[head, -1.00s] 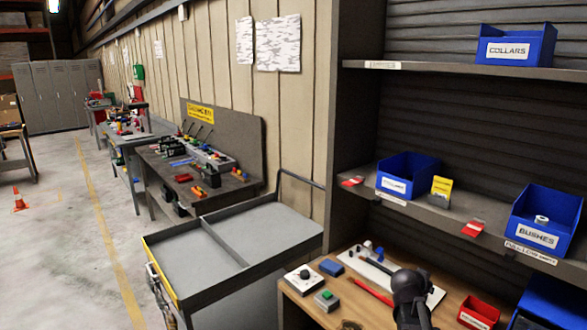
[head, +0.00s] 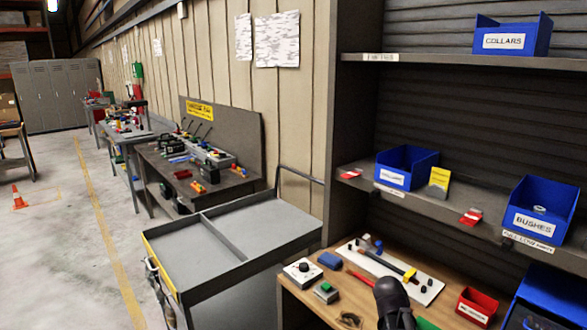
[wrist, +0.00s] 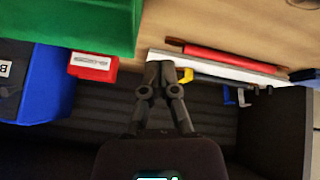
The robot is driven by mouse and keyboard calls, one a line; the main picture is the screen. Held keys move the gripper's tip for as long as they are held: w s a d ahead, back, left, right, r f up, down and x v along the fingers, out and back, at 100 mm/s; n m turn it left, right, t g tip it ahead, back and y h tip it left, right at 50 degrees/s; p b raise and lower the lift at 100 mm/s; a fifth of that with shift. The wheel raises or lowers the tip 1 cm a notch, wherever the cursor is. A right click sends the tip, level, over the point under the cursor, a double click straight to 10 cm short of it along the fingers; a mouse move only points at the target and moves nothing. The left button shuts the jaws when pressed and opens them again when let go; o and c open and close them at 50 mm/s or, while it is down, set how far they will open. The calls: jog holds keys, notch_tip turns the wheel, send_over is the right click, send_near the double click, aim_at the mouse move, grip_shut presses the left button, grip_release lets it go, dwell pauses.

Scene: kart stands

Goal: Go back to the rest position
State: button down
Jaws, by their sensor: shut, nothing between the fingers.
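My gripper (wrist: 160,72) is in the wrist view, its two black fingers together with nothing between them. It hangs clear of the white board (wrist: 215,65), which lies behind the fingertips. In the head view my dark arm (head: 392,298) reaches up from the bottom edge in front of the wooden bench top (head: 345,300). The fingers themselves cannot be made out there.
The white board (head: 425,290) with small parts, a red box (head: 478,305), a green-button box (head: 326,292) and a blue block (head: 330,261) are on the bench. Blue bins (head: 407,168) stand on the shelf above.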

jog(key=s+a+f+n+g+y+b, duration=0.1)
jog(key=s+a+f+n+g+y, duration=0.1)
jog(key=s+a, duration=0.3)
jog(key=s+a+f+n+g+y+b, duration=0.1)
jog(key=s+a+f+n+g+y, duration=0.1)
jog(key=s+a, duration=0.4)
jog(key=a+f+n+y, duration=0.1)
jog(key=a+f+n, duration=0.1)
jog(key=a, duration=0.1)
jog(key=shift+a+f+n+b, duration=0.25)
jog(key=shift+f+n+b, duration=0.1)
jog(key=shift+n+b, duration=0.05)
jog(key=shift+d, duration=0.1)
jog(key=c, duration=1.4)
grip_release()
